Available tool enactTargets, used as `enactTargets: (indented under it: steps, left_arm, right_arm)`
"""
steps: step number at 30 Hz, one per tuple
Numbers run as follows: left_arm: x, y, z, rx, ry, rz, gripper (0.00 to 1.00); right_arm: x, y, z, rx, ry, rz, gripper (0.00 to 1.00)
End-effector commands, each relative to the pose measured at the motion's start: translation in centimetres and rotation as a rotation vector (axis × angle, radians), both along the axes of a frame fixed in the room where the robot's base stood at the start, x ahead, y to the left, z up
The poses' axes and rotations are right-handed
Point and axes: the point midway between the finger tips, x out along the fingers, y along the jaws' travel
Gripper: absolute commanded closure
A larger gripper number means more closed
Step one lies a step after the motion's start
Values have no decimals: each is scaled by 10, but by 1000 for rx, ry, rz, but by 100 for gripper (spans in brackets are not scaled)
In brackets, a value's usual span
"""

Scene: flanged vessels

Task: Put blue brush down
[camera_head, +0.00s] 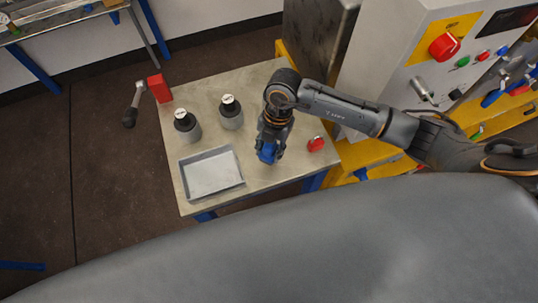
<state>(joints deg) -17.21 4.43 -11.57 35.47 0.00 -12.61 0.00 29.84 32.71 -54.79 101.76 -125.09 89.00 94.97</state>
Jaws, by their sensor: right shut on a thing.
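The blue brush (267,153) shows as a small blue block at the end of my right gripper (270,143). The right gripper points down and is shut on it, over the right half of the small table (262,80). The gripper and wrist hide part of the brush. I cannot tell from this view whether the brush touches the tabletop. My left gripper is out of view.
A grey tray (238,184) lies at the table's front left. Two dark vessels with white tops (186,127) (231,119) stand behind it. A red object (316,144) is right of the brush. A red block (159,89) is at the left edge. A control cabinet (420,60) stands right.

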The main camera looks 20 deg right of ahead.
Motion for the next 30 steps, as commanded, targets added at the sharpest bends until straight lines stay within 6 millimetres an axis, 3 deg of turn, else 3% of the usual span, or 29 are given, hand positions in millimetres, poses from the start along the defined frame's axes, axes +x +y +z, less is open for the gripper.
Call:
enactTargets:
  steps: [12, 22, 23, 24, 26, 30]
  left_arm:
    - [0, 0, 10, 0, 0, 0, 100]
    - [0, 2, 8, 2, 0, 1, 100]
    - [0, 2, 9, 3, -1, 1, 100]
    - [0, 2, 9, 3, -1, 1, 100]
    - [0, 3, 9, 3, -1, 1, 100]
    - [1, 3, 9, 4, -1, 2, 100]
  right_arm:
    - [0, 0, -46, -1, 0, 1, 100]
    - [0, 0, -50, 0, -1, 3, 100]
    - [0, 0, -49, 0, -1, 3, 57]
    - [0, 0, -49, 0, -1, 3, 49]
    - [0, 0, -49, 0, -1, 3, 40]
    - [0, 0, -49, 0, -1, 3, 40]
